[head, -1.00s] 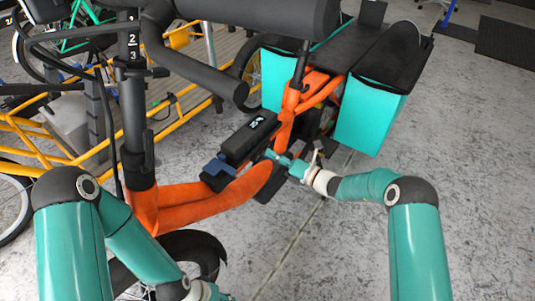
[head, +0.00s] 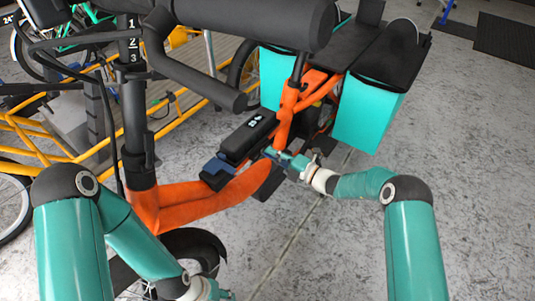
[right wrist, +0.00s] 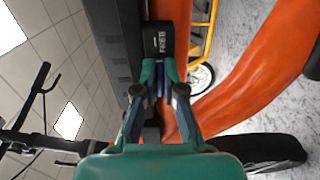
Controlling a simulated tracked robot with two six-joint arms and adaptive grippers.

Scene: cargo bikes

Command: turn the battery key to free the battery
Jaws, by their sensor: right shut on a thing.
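The black battery (head: 248,137) with a white mark on top lies along the orange bike frame (head: 190,202). A blue piece (head: 220,165) sits at its lower end. My right gripper (head: 270,153) reaches the battery's right side from the right. In the right wrist view, its fingertips (right wrist: 160,72) are close together against the side below a black block with white lettering (right wrist: 160,38). They are shut on the battery key, which the fingers hide almost wholly. My left gripper (head: 218,292) is cut off at the bottom edge, away from the battery; its fingers cannot be made out.
Teal panniers (head: 367,115) hang at the bike's rear, and a thick black handlebar part (head: 250,22) crosses above the battery. A yellow cargo bike (head: 50,143) stands behind at the left.

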